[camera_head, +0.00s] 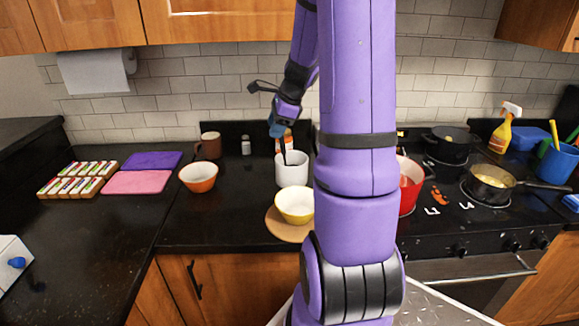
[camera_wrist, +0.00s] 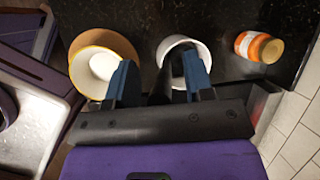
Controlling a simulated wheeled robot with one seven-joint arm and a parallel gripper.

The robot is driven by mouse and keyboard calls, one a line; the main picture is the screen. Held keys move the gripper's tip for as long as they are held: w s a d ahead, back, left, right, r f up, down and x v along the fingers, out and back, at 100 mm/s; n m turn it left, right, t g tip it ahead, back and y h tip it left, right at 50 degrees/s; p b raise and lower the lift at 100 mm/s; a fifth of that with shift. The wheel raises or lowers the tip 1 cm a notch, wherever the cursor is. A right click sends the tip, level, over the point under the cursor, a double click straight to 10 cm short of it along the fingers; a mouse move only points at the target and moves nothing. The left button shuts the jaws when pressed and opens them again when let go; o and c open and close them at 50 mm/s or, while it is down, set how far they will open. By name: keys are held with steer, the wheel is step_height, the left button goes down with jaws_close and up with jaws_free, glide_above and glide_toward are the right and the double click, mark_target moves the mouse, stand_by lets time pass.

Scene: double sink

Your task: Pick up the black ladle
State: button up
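The black ladle (camera_head: 283,150) stands tilted in a white crock (camera_head: 291,172) on the dark counter. Only its handle shows above the rim; its lower part is hidden inside. My gripper (camera_head: 277,128) points down above the crock, close to the top of the handle. In the wrist view, the blue fingers of my gripper (camera_wrist: 158,62) are spread apart. The dark handle of the ladle (camera_wrist: 162,84) shows between them, with gaps on the sides. The white crock (camera_wrist: 197,47) opens just beyond the fingertips.
A yellow bowl (camera_head: 295,203) on a round wooden board (camera_head: 283,229) stands in front of the crock. An orange-labelled jar (camera_wrist: 259,46) is close behind it. An orange bowl (camera_head: 198,177) and brown mug (camera_head: 209,146) are left. A red pot (camera_head: 408,187) is right.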

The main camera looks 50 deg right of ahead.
jaws_close()
steer(key=shift+r, duration=0.1)
